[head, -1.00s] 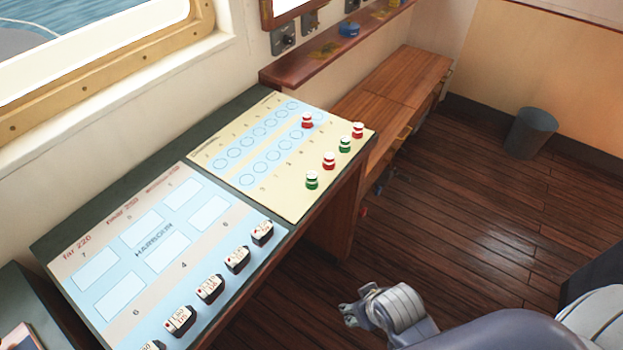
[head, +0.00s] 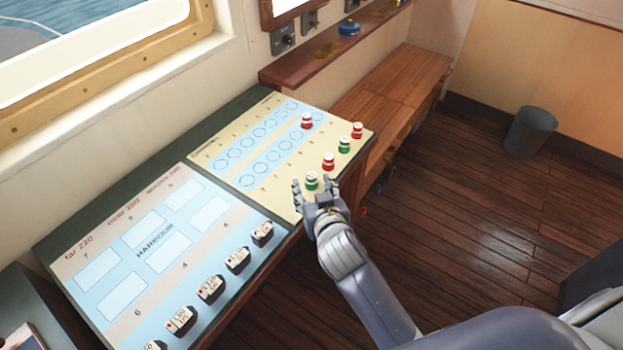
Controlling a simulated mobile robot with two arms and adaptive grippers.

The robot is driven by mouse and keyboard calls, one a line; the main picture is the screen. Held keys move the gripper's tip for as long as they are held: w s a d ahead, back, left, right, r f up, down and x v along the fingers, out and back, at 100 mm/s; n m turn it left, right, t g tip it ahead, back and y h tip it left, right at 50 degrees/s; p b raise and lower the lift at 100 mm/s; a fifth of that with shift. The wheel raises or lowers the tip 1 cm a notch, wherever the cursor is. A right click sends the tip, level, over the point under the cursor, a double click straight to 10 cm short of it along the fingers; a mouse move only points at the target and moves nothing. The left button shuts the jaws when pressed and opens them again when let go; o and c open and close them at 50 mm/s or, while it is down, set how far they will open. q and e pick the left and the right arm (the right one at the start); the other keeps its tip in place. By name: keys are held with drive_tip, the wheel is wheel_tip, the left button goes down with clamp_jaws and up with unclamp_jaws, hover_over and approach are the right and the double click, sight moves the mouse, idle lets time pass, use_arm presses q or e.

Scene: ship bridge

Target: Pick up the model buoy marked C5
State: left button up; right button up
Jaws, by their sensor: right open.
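Several small model buoys stand upright on the cream chart board (head: 240,178). The near green-and-white buoy (head: 312,180) is closest to me. A red-and-white buoy (head: 328,162), another green-and-white buoy (head: 344,146) and a red-and-white buoy (head: 357,131) follow along the right edge. One more red-and-white buoy (head: 307,121) stands in the row of printed circles. Their markings are too small to read, so I cannot tell which is C5. My right gripper (head: 316,186) is open at the near green buoy, its fingers appearing either side of it; contact cannot be told. My left gripper is not in view.
A blue-and-cream harbour board (head: 165,275) with several dark model pieces (head: 237,260) lies to the left on the same dark console. A wooden bench (head: 400,85) runs behind, under a narrow shelf (head: 335,50). A grey bin (head: 530,132) stands on the open floor.

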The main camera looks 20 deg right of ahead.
sight(312, 178)
drive_tip(key=shift+w+f, duration=0.1)
drive_tip(key=shift+w, duration=0.35)
drive_tip(key=shift+w+d, duration=0.15)
drive_tip(key=shift+w, duration=0.1)
drive_tip(key=x, duration=0.1)
drive_tip(key=p+x, duration=0.1)
drive_tip(key=x, duration=0.2)
drive_tip(key=shift+d+p, duration=0.3)
drive_tip(key=shift+p, duration=0.05)
drive_tip(key=shift+w, duration=0.25)
drive_tip(key=c, duration=0.9)
